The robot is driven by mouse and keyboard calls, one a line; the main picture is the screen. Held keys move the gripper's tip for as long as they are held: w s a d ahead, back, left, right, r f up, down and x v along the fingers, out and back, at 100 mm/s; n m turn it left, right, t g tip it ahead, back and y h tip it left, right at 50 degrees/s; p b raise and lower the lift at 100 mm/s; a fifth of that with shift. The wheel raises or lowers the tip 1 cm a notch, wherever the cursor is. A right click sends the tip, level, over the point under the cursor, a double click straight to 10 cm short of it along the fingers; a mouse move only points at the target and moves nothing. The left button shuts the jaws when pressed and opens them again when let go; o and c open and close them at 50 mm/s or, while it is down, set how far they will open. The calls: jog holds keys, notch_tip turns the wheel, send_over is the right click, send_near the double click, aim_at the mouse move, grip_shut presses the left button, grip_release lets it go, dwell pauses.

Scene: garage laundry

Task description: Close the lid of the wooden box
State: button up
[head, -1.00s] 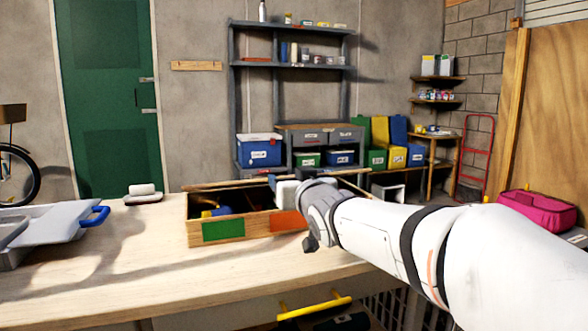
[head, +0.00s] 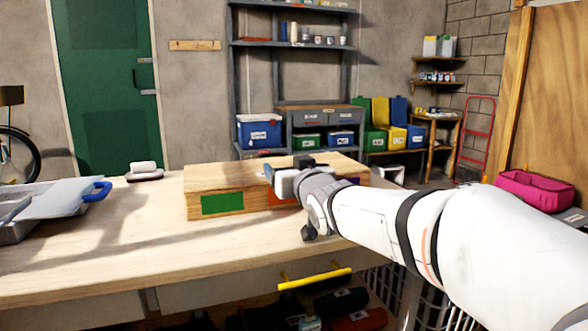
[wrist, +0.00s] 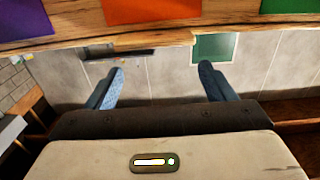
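The wooden box (head: 258,207) stands on the light wooden workbench, with a green and an orange panel on its front. Its lid (head: 225,177) lies flat over the top and hides the inside; I see no clear gap along the visible front edge. My gripper (head: 285,168) is over the right part of the lid and partly hides it. Whether it touches the lid I cannot tell. In the wrist view, my gripper (wrist: 161,70) has its two fingers apart with nothing between them. The box (wrist: 150,12) crosses the top there, showing purple, orange and green panels.
A grey tray (head: 25,232) with a blue handle is at the bench's left, and a white block on a small dish (head: 145,171) lies behind. A yellow handle (head: 315,280) juts out below the bench front.

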jog(key=shift+o, duration=0.8)
jog(key=shift+d, duration=0.1)
jog(key=p+v, duration=0.1)
jog(key=v, duration=0.6)
jog(key=shift+s+p, duration=0.3)
jog(key=shift+p, duration=0.1)
jog(key=shift+d+r, duration=0.1)
jog(key=shift+d, duration=0.1)
